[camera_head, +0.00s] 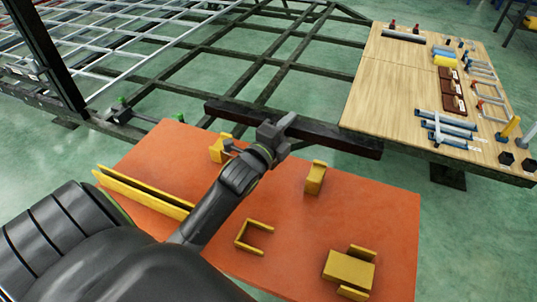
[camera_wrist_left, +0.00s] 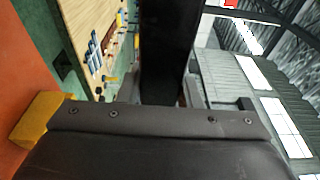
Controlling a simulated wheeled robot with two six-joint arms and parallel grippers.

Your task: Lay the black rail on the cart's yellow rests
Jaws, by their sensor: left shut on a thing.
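The black rail (camera_head: 335,139) is a long dark bar held crosswise by my left gripper (camera_head: 277,130) near its middle. In the left wrist view the rail (camera_wrist_left: 168,50) runs away from the jaws; the fingertips are mostly hidden. In the head view the rail shows beyond the far edge of the orange cart (camera_head: 215,243), apart from the rests; its height is hard to tell. Two upright yellow rests, one at the far left (camera_head: 216,150) and one at the far right (camera_head: 315,178), stand on the cart. My right gripper is not in view.
The cart also carries a long yellow channel (camera_head: 145,191), a yellow U-shaped bracket (camera_head: 252,238) and a yellow block holder (camera_head: 350,268). A wooden table (camera_head: 385,95) with clamps and tools stands at the right, close to the rail's right end. A dark trailer frame (camera_head: 270,75) lies behind.

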